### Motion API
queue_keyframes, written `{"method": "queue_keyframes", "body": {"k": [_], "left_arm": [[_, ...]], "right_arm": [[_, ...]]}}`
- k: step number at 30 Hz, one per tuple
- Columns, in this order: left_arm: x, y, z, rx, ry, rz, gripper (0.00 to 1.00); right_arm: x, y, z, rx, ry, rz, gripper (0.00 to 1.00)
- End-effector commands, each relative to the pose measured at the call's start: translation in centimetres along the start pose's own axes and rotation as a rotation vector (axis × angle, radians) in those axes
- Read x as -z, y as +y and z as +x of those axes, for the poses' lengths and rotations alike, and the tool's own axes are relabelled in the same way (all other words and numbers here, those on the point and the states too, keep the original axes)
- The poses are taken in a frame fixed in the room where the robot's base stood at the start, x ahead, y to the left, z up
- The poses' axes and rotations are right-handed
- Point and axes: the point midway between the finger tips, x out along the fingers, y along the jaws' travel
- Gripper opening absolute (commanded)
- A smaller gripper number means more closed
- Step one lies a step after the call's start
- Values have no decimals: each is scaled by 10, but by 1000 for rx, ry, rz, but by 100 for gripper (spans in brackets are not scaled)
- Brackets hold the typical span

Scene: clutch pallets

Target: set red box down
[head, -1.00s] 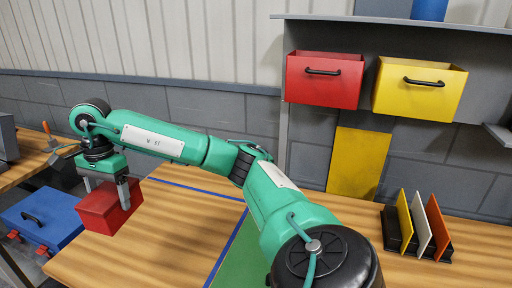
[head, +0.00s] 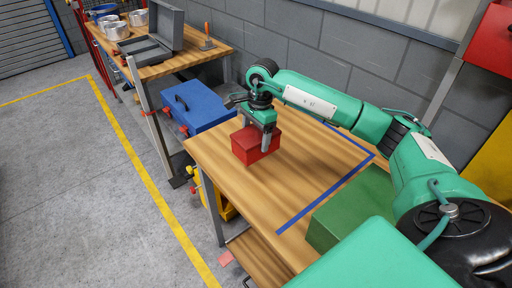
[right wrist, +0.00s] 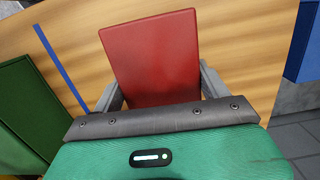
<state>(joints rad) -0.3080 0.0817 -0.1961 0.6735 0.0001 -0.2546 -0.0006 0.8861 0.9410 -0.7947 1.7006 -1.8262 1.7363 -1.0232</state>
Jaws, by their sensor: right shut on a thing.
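The red box (head: 256,148) is at the far left part of the wooden table (head: 300,165) in the head view. My right gripper (head: 257,133) is over it, shut on it with one finger on each side. In the right wrist view the box (right wrist: 152,58) lies level between the two grey fingers (right wrist: 160,90), above bare wood. I cannot tell whether its underside touches the table or hangs slightly above it. My left gripper is not in view.
A blue line (head: 325,192) marks the table, beside a green box (head: 352,208). A blue toolbox (head: 195,105) stands beyond the table's left edge. Another bench (head: 170,65) holds a grey open case (head: 160,35) and metal pots. Bare wood surrounds the red box.

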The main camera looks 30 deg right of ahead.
Motion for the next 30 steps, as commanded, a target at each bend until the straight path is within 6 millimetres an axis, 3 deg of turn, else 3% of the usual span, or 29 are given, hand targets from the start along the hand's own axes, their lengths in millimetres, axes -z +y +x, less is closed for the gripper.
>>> {"method": "queue_keyframes", "body": {"k": [16, 27, 28, 30], "left_arm": [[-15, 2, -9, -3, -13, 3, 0], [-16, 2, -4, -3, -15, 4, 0], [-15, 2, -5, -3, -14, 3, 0], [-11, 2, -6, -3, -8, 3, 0]], "right_arm": [[7, 0, 61, -1, -1, 0, 47], [8, 0, 67, 2, 0, -1, 47], [8, 0, 67, 1, 0, -1, 78], [8, 0, 66, 1, 0, -1, 92]]}}
